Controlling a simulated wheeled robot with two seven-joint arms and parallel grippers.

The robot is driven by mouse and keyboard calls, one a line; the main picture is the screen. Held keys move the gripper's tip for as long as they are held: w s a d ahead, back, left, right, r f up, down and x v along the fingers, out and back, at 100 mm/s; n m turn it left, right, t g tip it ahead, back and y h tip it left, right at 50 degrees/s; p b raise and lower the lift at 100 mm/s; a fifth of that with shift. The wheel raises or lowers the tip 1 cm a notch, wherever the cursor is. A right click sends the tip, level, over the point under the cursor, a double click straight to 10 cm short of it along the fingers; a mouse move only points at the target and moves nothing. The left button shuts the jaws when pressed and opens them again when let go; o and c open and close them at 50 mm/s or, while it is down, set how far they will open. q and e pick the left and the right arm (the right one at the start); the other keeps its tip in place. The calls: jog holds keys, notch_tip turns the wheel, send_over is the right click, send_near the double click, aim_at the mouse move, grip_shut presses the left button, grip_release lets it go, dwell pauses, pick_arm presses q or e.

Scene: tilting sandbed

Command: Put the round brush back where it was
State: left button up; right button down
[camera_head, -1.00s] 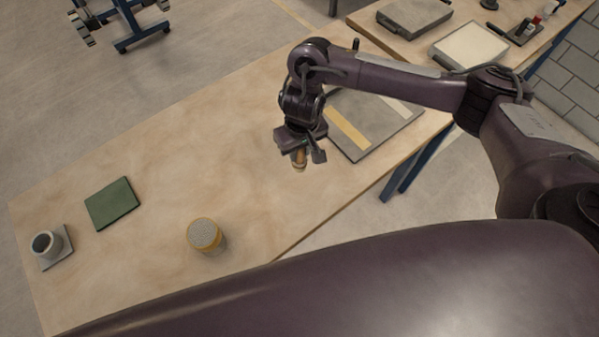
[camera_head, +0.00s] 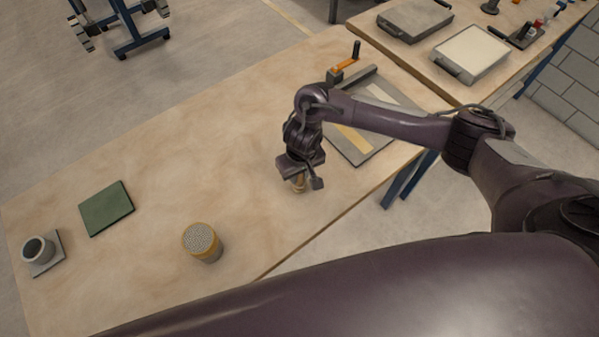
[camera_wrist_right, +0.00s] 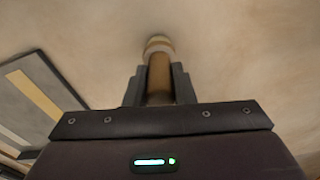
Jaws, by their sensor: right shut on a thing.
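The round brush (camera_head: 297,186) shows in the head view as a short tan piece below my right gripper (camera_head: 304,181), over the wooden table. In the right wrist view the brush (camera_wrist_right: 159,72) has a brown handle and a paler rounded end pointing away from me. My right gripper (camera_wrist_right: 158,88) is shut on the handle. Whether the brush touches the table is hard to tell. My left gripper is not in view.
A grey cup (camera_head: 38,249) on a square base, a green pad (camera_head: 106,208) and a yellow can with perforated top (camera_head: 202,242) stand left on the table (camera_head: 150,160). A grey board (camera_head: 378,146) lies behind my right arm. The table's middle is clear.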

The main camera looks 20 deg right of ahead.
jog(key=shift+f, duration=0.15)
jog(key=c, duration=1.2)
grip_release()
jog(key=shift+c, duration=0.2)
jog(key=shift+r, duration=0.5)
jog(key=r+p, duration=0.1)
jog(key=r, duration=0.2)
jog(key=r+p, duration=0.1)
jog(key=r, duration=0.3)
jog(key=s+r+p, duration=0.1)
jog(key=r+p, duration=0.1)
jog(key=r, duration=0.2)
jog(key=shift+d+r, duration=0.1)
jog(key=shift+r, duration=0.1)
jog(key=shift+f, duration=0.1)
